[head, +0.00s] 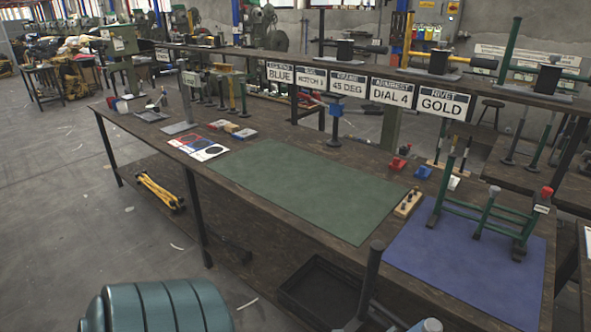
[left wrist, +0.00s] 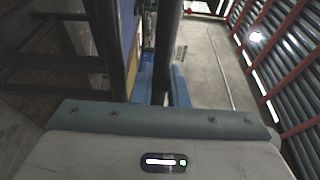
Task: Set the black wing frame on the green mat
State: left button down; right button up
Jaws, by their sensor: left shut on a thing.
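The green mat (head: 310,190) lies flat and bare on the middle of the dark bench. My left gripper (left wrist: 163,85) is shut on a dark bar between its blue fingers, which I take as part of the black wing frame (left wrist: 168,45). In the head view a dark upright bar of the frame (head: 369,285) rises at the bottom edge, in front of the bench and apart from the green mat. The rest of the frame is cut off or hidden. My right gripper is not in view.
A blue mat (head: 445,270) right of the green mat bears a green rack (head: 480,212). A wooden block with pegs (head: 408,203) stands between the mats. Printed cards (head: 198,147) lie left of the green mat.

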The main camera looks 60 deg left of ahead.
aim_at(304, 175)
jog(key=k+j, duration=0.1)
jog(key=j, duration=0.25)
jog(key=k+j+z, duration=0.1)
jog(key=j, duration=0.3)
jog(key=k+j, duration=0.1)
jog(key=j, duration=0.25)
jog(key=k+j+z, duration=0.1)
jog(key=j, duration=0.25)
jog(key=k+j+z, duration=0.1)
jog(key=j, duration=0.25)
jog(key=k+j, duration=0.2)
jog(key=j, duration=0.15)
